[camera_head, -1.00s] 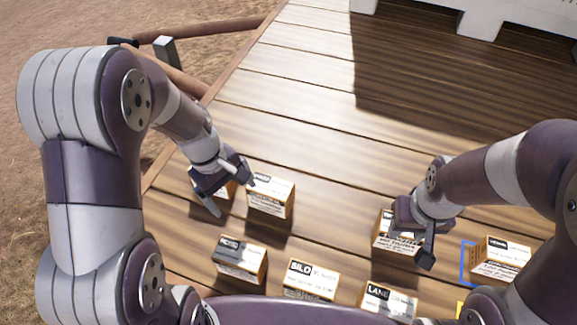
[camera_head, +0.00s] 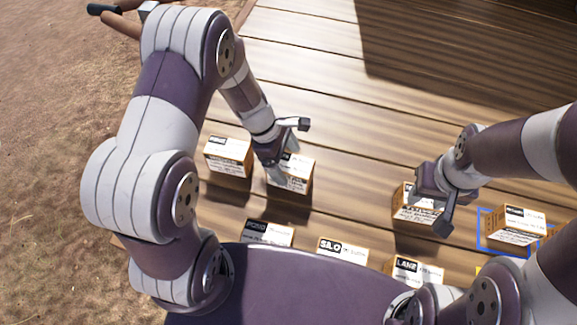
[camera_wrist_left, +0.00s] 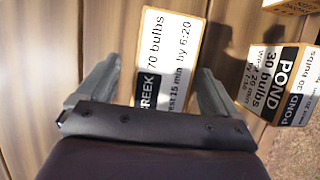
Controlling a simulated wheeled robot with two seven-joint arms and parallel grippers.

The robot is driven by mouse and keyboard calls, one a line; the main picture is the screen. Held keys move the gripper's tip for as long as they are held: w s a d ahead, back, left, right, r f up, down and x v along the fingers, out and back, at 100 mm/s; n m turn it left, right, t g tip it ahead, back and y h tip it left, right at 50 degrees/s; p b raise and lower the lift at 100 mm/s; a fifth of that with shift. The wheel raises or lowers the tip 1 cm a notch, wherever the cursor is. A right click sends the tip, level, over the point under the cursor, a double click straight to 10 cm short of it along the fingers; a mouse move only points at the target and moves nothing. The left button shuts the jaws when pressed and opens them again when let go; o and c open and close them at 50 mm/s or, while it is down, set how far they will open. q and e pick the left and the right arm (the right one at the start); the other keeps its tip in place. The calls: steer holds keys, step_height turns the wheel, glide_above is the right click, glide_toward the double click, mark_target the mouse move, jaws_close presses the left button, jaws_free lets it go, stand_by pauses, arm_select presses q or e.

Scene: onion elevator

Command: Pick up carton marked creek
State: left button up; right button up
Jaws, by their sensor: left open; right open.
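The carton marked creek (camera_wrist_left: 167,62) is a box with a white top and black print; in the left wrist view it lies between my left gripper's fingers (camera_wrist_left: 152,85), partly hidden by the gripper body. In the head view this carton (camera_head: 292,183) stands on the boards, partly covered by my left gripper (camera_head: 288,150). My left gripper is open, over the carton; contact cannot be told. My right gripper (camera_head: 434,205) is open and empty in front of another carton (camera_head: 408,214).
A carton (camera_head: 228,158) stands close left of the creek one. Nearer me are the pond (camera_head: 267,233), silo (camera_head: 343,250) and lane (camera_head: 416,271) cartons. One carton (camera_head: 518,225) at right sits in a blue outline. The far boards are clear.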

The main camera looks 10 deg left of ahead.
arm_select(q)
steer(key=d+f, duration=0.2)
steer(key=f, duration=0.1)
steer(key=shift+s+d, duration=0.15)
steer(key=shift+s, duration=0.2)
steer(key=shift+w+a+f, duration=0.1)
steer(key=shift+w+a, duration=0.05)
steer(key=shift+a, duration=0.15)
steer(key=shift+d+f, duration=0.2)
steer(key=shift+a, duration=0.1)
steer(key=c, duration=1.4)
